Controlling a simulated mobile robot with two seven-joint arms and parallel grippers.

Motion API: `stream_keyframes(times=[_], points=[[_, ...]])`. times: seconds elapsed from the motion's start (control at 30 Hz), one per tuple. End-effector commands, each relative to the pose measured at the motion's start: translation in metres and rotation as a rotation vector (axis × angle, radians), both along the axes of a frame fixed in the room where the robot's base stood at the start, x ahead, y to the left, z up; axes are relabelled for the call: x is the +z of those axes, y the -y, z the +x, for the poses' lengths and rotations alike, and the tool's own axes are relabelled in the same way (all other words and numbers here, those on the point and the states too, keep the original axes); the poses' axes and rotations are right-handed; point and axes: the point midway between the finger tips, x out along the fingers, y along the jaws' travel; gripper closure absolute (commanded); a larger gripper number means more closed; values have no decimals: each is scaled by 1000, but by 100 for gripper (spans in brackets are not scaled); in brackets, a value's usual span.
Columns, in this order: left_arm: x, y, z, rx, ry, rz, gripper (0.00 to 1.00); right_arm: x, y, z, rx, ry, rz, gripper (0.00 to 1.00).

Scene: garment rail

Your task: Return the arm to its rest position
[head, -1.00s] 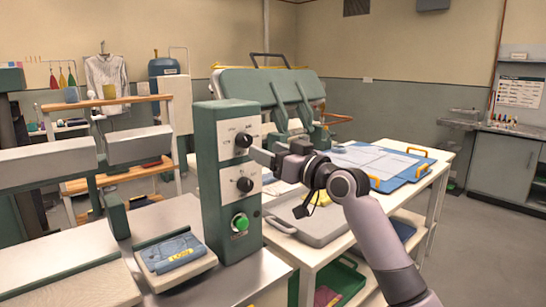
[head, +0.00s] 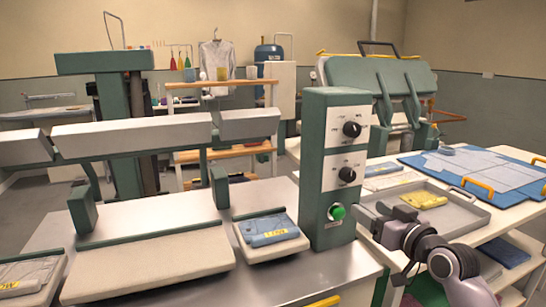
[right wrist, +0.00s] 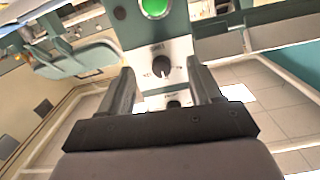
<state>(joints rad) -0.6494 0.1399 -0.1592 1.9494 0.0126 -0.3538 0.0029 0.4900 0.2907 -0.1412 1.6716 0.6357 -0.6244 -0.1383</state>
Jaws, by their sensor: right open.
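My right gripper (head: 382,216) is beside the right side of the green control box (head: 317,215), at the front edge of a tray, and looks empty. In the right wrist view my two gripper fingers (right wrist: 160,88) stand apart with nothing between them. Beyond them the control box (right wrist: 133,30) shows its green button (right wrist: 154,7) and dark knobs (right wrist: 162,66). The box's two knobs and green button (head: 337,212) also face me in the head view. My right arm comes in from the lower right corner. My left gripper is not in view.
A grey tray (head: 462,212) with a folded yellow item (head: 424,200) lies on the right table, near a blue board (head: 500,175). A press with pale pads (head: 150,265) stands at left. A folded blue garment (head: 268,230) lies left of the box.

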Motion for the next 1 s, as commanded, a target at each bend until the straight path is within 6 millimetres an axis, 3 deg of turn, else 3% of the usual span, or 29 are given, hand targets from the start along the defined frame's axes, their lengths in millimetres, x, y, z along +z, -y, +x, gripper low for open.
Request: stream_keyframes(times=[0.03, 0.2, 0.37, 0.5, 0.7, 0.8, 1.0], points=[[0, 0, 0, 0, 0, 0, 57, -33, -3, -11, -10, -39, -8, 36], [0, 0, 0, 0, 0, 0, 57, -121, -8, -54, -44, -143, -47, 36], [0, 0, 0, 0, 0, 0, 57, -191, -13, -106, -68, -235, -83, 36], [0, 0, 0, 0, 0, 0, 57, -244, -17, -160, -84, -317, -119, 36], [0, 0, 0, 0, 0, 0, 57, -300, -22, -244, -98, -424, -171, 36], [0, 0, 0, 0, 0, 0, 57, -317, -24, -281, -102, -468, -195, 36], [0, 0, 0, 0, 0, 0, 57, -333, -26, -325, -102, -517, -223, 36]])
